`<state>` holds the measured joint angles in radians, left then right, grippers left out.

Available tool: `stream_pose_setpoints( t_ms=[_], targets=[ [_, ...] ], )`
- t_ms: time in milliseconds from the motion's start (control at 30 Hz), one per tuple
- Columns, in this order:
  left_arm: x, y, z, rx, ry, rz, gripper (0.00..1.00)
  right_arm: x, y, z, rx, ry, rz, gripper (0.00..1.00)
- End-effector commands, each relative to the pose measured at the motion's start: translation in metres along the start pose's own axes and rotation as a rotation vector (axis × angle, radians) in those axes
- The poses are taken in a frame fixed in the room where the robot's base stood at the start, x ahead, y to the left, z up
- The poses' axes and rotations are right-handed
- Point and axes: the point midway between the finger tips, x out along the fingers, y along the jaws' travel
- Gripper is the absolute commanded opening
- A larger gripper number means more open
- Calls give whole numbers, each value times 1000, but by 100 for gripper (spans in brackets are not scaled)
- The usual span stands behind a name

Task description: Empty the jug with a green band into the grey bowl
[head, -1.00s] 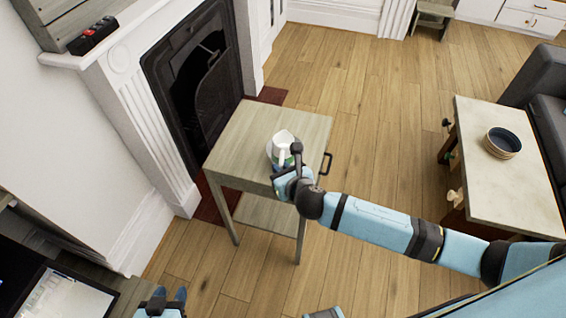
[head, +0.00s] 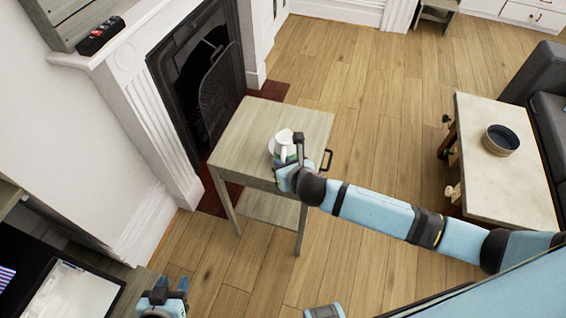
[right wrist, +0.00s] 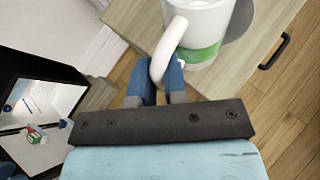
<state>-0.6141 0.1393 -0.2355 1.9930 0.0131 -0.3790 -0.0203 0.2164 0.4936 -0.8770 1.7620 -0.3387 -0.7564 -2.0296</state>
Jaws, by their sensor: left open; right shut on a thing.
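The white jug with a green band (right wrist: 205,30) is at the small wooden side table, close to upright; it also shows in the head view (head: 285,148). My right gripper (head: 293,165) is shut on its handle, and blue fingers (right wrist: 160,82) show at the handle in the right wrist view. I cannot tell whether the jug touches the tabletop. A dark grey-blue bowl (head: 501,140) stands on the pale coffee table at the right, far from the jug. My left gripper (head: 170,288) is open and empty at the bottom left of the head view.
The side table (head: 245,135) stands before the fireplace (head: 205,85). A flat grey round thing (right wrist: 240,20) lies behind the jug. The coffee table (head: 485,185) stands beside a dark sofa (head: 550,100). Wooden floor (head: 390,110) lies clear between the tables.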

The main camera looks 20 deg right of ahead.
Motion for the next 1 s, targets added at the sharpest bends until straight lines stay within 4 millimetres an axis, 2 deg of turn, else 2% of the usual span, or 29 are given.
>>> stream_pose_setpoints(
  t_ms=[1000],
  targets=[
    [-21, 0, -32, 0, 2, -1, 43, -12, 2, 20, 127, 207, 53, 0]
  ],
)
